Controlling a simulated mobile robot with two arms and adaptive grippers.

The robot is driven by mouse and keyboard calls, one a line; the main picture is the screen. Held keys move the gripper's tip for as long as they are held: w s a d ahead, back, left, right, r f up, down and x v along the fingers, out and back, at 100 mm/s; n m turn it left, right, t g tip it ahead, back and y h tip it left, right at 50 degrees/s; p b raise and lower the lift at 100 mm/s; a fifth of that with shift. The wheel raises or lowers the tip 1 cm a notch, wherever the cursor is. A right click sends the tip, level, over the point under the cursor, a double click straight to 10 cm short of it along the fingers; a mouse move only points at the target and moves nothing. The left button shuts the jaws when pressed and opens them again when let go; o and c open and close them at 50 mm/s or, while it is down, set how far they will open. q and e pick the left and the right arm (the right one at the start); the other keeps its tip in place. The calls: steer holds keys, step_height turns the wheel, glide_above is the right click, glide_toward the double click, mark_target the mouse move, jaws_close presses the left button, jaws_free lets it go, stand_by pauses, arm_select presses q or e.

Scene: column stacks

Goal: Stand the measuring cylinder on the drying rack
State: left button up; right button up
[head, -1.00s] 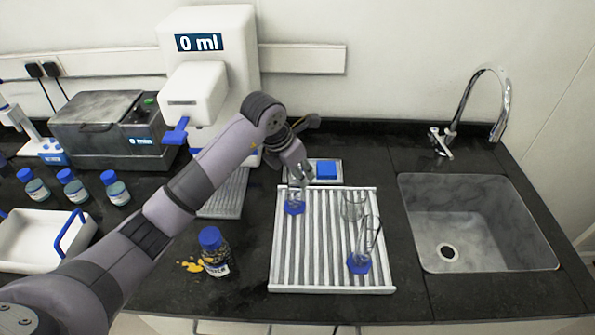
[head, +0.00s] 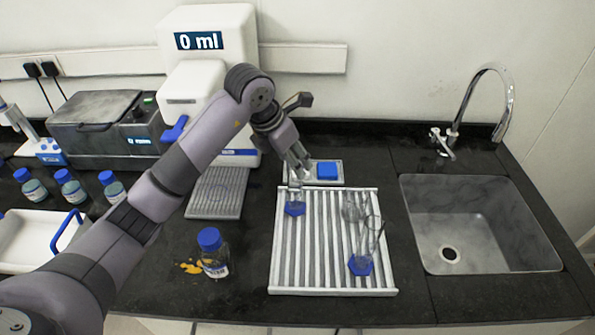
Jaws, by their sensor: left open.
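The drying rack (head: 282,262) is a white ribbed tray on the dark worktop. A clear measuring cylinder with a blue base (head: 295,209) stands upright on its back left part. A second clear cylinder with a blue base (head: 361,265) stands on the front right part. My left gripper (head: 301,170) is open and empty, just above the top of the back left cylinder. The fingers overlap the cylinder's upper end in the view, so I cannot tell exactly how far apart they are. My right gripper is not in view.
A blue-capped bottle (head: 212,254) stands beside a yellow spill (head: 190,267) left of the rack. A sink (head: 480,222) lies to the right. A white dispenser (head: 212,80) stands behind my arm, and a small tray with a blue block (head: 327,171) behind the rack.

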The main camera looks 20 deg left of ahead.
arm_select(q)
steer(key=b+v, duration=0.1)
steer(key=v, duration=0.5)
steer(key=shift+r, duration=0.25)
